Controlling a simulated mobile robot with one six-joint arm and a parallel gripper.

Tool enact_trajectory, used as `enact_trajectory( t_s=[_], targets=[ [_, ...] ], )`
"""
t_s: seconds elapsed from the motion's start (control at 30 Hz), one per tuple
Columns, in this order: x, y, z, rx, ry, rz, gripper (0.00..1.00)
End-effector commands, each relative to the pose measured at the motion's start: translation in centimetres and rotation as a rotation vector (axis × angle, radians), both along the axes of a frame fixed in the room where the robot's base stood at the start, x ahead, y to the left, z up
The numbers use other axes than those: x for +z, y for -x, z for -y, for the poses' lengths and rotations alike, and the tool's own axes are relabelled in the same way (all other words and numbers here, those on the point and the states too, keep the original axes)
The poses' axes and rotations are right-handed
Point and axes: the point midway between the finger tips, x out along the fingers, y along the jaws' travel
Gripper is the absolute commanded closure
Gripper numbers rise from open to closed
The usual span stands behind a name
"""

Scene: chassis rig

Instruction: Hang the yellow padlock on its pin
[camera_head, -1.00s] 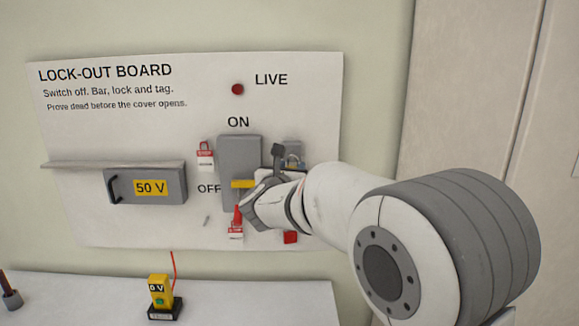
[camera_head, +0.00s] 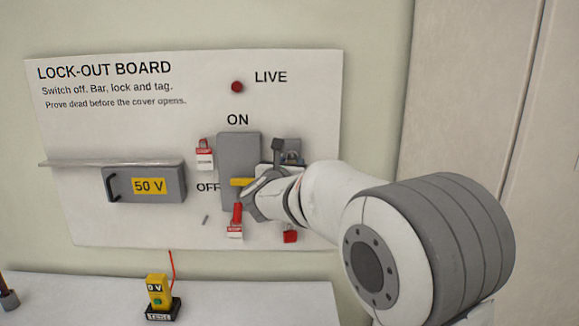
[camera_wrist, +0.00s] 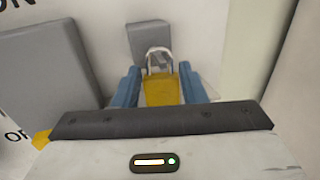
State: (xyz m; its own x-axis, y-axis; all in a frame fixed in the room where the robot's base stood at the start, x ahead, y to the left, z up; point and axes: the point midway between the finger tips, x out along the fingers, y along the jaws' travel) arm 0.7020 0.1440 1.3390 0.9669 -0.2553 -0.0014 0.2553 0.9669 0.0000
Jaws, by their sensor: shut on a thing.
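The yellow padlock (camera_wrist: 162,91) sits upright between the two blue fingers of my gripper (camera_wrist: 160,83) in the wrist view. My gripper is shut on its body. Its pale metal shackle (camera_wrist: 158,54) points up, in front of a small grey block (camera_wrist: 148,40) on the board. The grey block also shows in the head view (camera_head: 293,145), just beyond my gripper. The pin itself cannot be made out, and I cannot tell whether the shackle touches it. In the head view my wrist hides most of the padlock.
A 50 V cover (camera_head: 148,187) is farther left. A yellow tester (camera_head: 157,291) stands on the bench.

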Motion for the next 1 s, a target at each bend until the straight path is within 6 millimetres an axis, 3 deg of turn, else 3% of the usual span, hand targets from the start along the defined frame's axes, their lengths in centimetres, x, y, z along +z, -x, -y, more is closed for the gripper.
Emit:
enact_trajectory(
  t_s=[0.4, 0.43, 0.5, 0.7, 1.0],
  targets=[
    [0.05, 0.03, -0.05, 0.001, 0.0, 0.001, 0.87],
    [0.05, 0.03, -0.06, 0.001, 0.0, 0.001, 0.6],
    [0.05, 0.03, -0.06, 0.001, 0.0, 0.001, 0.54],
    [0.03, 0.02, -0.07, 0.001, 0.0, 0.0, 0.38],
    [-0.08, 0.38, -0.2, 0.002, 0.0, 0.0, 0.37]
  ],
)
